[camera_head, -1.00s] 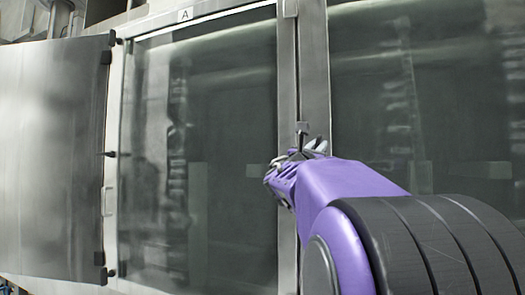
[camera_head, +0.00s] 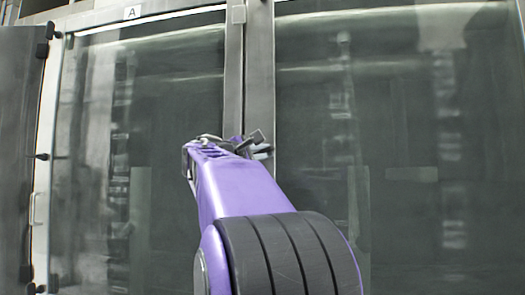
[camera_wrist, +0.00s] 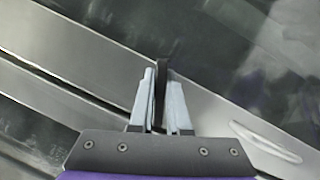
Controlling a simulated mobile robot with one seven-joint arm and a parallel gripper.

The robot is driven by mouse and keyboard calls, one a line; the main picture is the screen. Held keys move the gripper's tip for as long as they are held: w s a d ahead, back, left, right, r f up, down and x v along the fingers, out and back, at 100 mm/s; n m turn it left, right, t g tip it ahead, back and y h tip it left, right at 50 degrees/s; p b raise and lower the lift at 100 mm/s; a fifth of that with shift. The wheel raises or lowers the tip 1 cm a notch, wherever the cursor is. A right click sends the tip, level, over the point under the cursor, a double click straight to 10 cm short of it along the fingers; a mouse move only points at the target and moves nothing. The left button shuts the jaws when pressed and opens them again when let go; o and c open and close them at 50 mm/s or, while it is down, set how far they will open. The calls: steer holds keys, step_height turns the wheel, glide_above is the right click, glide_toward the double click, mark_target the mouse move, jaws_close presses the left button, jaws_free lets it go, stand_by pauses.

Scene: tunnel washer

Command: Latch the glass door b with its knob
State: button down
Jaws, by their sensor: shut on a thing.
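A large glass door (camera_head: 400,120) fills the right of the head view; I take it for door b, though no label shows on it. The glass door marked A (camera_head: 150,120) is to its left, with a steel post (camera_head: 258,60) between them. My gripper (camera_head: 240,145) is at this post. In the wrist view, its two pale fingers (camera_wrist: 161,95) are shut on a thin dark knob (camera_wrist: 162,65), whose end sticks out past the fingertips. Its base is hidden by my gripper. The door looks flush with the frame, but I cannot tell whether it is latched.
A plate with the letter A (camera_head: 132,12) is above the left door. A dark panel (camera_head: 18,150) stands out at the far left on hinges. A pale bar handle (camera_wrist: 266,141) lies right of my fingers in the wrist view.

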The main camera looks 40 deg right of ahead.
steer(key=shift+w+a+f+m+g+y+p, duration=0.1)
steer(key=shift+m+g+y+p, duration=0.2)
steer(key=shift+m, duration=0.75)
steer(key=shift+w+f+m+g+y+p, duration=0.15)
steer(key=shift+m+y, duration=0.25)
steer(key=shift+m, duration=0.65)
steer(key=shift+s+r, duration=0.1)
steer(key=c, duration=0.9)
jaws_free()
steer(key=b+v, duration=0.1)
steer(key=v, duration=1.6)
steer(key=shift+s+a+r, duration=0.1)
steer(key=shift+a, duration=0.05)
